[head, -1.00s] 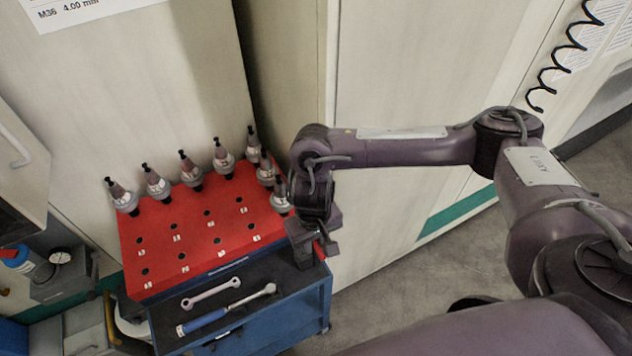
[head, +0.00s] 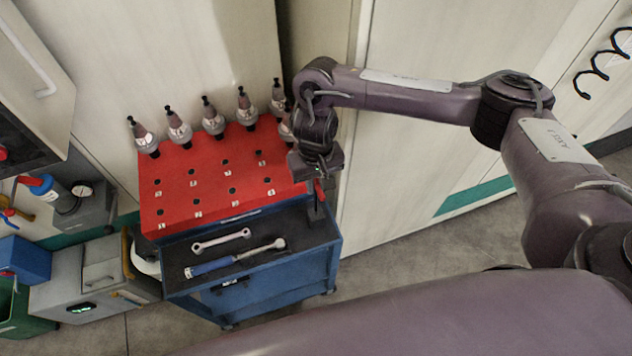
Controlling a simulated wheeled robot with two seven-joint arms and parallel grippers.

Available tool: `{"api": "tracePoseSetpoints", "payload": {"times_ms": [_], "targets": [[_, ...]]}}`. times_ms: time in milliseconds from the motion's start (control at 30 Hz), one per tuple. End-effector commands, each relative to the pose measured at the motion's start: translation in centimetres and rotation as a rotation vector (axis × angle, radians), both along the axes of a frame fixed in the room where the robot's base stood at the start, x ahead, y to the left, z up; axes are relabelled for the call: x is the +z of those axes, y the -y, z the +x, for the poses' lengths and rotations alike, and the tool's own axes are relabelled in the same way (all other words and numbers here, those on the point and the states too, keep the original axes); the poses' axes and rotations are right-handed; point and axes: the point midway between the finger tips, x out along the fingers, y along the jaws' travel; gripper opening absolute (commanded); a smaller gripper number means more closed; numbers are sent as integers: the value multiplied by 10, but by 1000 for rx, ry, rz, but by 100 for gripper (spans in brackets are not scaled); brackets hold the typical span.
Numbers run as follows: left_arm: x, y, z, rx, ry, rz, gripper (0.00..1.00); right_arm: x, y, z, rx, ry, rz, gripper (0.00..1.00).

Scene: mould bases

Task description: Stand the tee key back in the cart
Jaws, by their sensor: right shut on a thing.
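My right gripper (head: 319,178) is above the right end of the blue cart (head: 262,294), by the edge of the red rack. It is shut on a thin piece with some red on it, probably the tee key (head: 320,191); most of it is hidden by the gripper. A dark upright block (head: 316,212) stands on the cart's black top just below the fingers. I cannot tell whether the key's lower end is in it. My left gripper is not in view.
The red rack (head: 170,215) has several tool holders (head: 212,117) along its back and empty holes in front. A double-ended wrench (head: 221,241) and a blue-handled ratchet wrench (head: 235,258) lie on the black top. Tall cabinets stand behind; grey floor (head: 400,262) is free at right.

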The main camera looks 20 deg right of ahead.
Motion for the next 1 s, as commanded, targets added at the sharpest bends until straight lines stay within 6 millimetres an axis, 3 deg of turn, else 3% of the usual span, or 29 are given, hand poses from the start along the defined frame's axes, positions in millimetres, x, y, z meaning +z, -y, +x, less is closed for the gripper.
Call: {"api": "tracePoseSetpoints", "payload": {"times_ms": [200, 1000], "targets": [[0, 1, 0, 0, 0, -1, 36, -12, 0, 0, 1, 0, 0, 0], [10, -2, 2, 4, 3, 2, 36, -13, -1, 0, 1, 1, 0, 0]]}}
